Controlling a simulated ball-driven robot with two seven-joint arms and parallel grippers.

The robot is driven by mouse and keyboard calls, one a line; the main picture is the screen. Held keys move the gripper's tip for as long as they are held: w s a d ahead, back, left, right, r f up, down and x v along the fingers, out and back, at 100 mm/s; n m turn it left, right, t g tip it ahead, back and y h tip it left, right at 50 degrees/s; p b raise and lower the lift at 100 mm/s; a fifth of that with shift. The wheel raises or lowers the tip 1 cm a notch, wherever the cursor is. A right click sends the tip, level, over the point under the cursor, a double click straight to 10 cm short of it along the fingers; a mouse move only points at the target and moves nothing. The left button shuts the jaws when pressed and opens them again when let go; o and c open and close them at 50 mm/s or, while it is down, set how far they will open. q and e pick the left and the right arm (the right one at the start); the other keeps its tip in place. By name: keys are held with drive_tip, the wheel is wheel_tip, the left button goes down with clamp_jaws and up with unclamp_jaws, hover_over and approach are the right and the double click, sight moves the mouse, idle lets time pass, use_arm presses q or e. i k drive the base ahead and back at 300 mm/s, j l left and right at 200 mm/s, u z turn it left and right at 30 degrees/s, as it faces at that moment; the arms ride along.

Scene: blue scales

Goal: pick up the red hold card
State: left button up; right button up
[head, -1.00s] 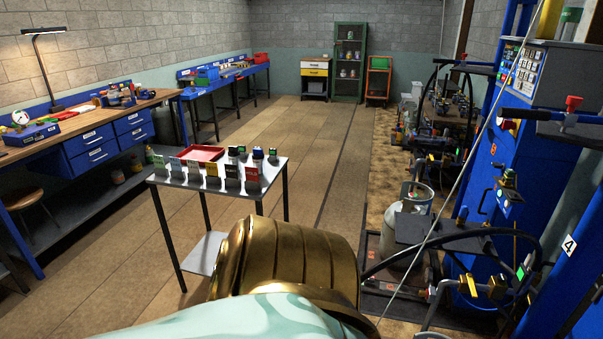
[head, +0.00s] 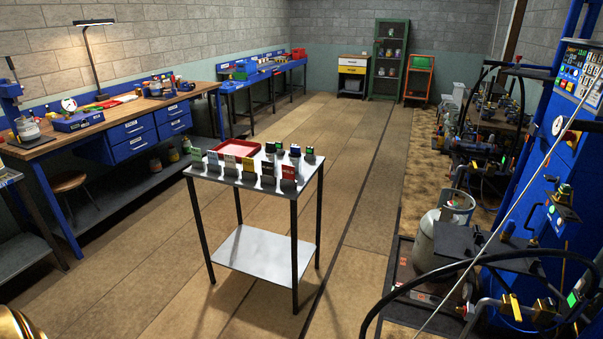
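A small metal table (head: 262,187) stands in the middle of the room. A row of several cards in dark stands lines its front edge. The red card (head: 289,172) is at the right end of this row, upright near the table's front right corner. Its lettering is too small to read surely. Neither of my grippers shows; only a gold part of my own body shows at the bottom left corner.
A red tray (head: 237,149) and several small dark items lie behind the cards. A workbench (head: 120,118) with blue drawers runs along the left wall. A gas cylinder (head: 432,245) and blue machinery stand on the right. The floor around the table is mostly clear.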

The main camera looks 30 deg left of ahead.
sight(288, 171)
drive_tip(key=l+u, duration=0.1)
drive_tip(key=u, duration=0.3)
drive_tip(key=k+l+u, duration=0.1)
drive_tip(key=u, duration=0.3)
drive_tip(key=k+u, duration=0.1)
drive_tip(key=u, duration=0.3)
drive_tip(key=i+j, duration=0.6)
drive_tip(key=j, duration=0.2)
drive_tip(key=i+j, duration=0.2)
drive_tip(key=i, duration=0.25)
drive_tip(key=i+j+z, duration=0.1)
drive_tip(key=i, duration=0.35)
drive_tip(key=i+j, duration=0.3)
drive_tip(key=i+z, duration=0.05)
drive_tip(key=i, duration=0.05)
